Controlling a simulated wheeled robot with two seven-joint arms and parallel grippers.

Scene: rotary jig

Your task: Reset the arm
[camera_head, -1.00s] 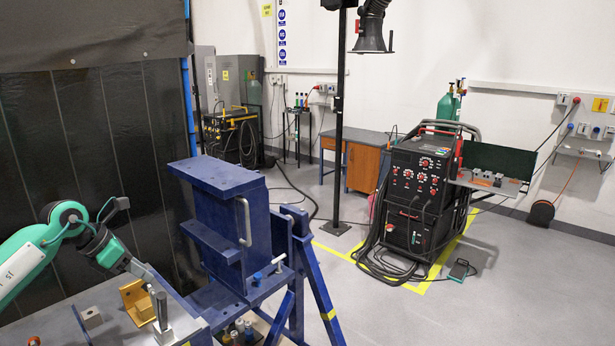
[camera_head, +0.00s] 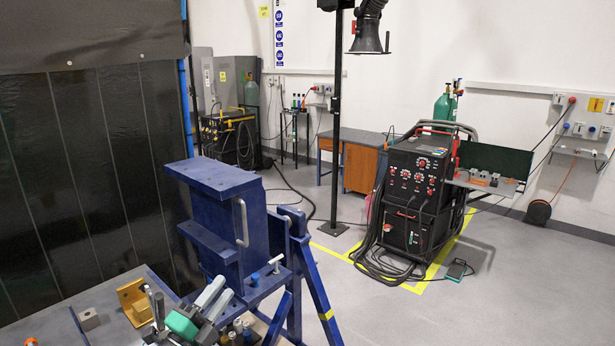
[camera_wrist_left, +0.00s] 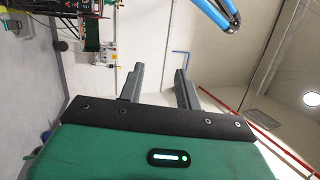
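My left gripper (camera_head: 227,285) shows at the bottom of the head view, with its green body low over the bench's right end and its fingers pointing up and right. Its two grey fingers are apart with nothing between them; they also stand apart and empty in the left wrist view (camera_wrist_left: 159,70). The blue rotary jig (camera_head: 206,180) stands just behind it, with a pale bar handle (camera_head: 243,222) on its right side. The fingers overlap the jig's lower part in the picture; I cannot tell whether they touch. My right gripper is not in view.
A metal bench (camera_head: 103,304) at lower left carries a yellow angle bracket (camera_head: 134,300), a grey block (camera_head: 88,319) and upright clamps (camera_head: 158,306). A dark curtain (camera_head: 90,170) closes off the left.

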